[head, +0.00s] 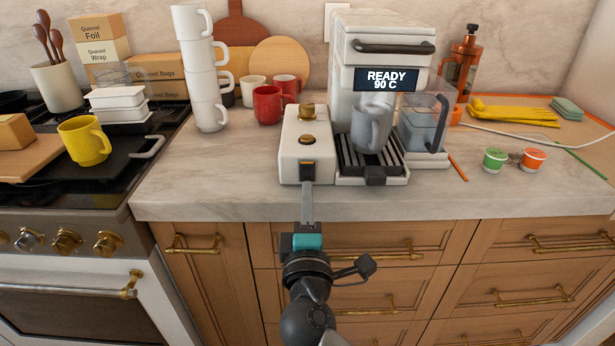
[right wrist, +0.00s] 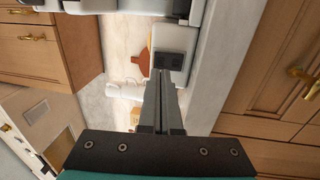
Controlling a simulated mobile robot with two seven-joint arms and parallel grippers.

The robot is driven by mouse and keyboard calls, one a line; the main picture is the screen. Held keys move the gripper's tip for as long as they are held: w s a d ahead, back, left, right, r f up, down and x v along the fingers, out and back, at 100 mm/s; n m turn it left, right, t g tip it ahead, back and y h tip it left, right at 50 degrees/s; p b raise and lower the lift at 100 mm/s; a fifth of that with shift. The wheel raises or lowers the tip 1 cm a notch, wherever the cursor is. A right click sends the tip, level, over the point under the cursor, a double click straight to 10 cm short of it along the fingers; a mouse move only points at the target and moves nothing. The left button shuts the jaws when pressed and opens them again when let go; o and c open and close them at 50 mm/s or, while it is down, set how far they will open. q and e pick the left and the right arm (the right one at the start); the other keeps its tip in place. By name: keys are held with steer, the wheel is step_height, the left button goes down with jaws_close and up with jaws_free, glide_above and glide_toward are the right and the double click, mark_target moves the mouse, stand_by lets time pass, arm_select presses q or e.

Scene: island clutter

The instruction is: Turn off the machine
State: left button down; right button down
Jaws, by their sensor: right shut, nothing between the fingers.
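The white coffee machine (head: 384,48) stands on the marble counter, and its display (head: 385,80) reads "READY 90 C". A grey mug (head: 371,127) sits on its drip tray. At its left is a white side unit (head: 309,140) with brass knobs on top and a small dark switch (head: 307,170) with an orange strip low on its front. The dark switch also shows in the right wrist view (right wrist: 174,66). My right gripper (head: 307,186) is shut and empty, its fingertips right at the switch; I cannot tell if they touch. My left gripper is not in view.
Stacked white cups (head: 203,80) and red mugs (head: 268,104) stand left of the machine. A yellow mug (head: 84,141) is on the stove. Right are a clear water tank (head: 420,125), coffee pods (head: 495,159) and a cable. Bare counter (head: 220,170) lies left of the side unit.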

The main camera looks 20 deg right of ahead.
mark_target(307, 168)
steer(key=shift+x, duration=2.2)
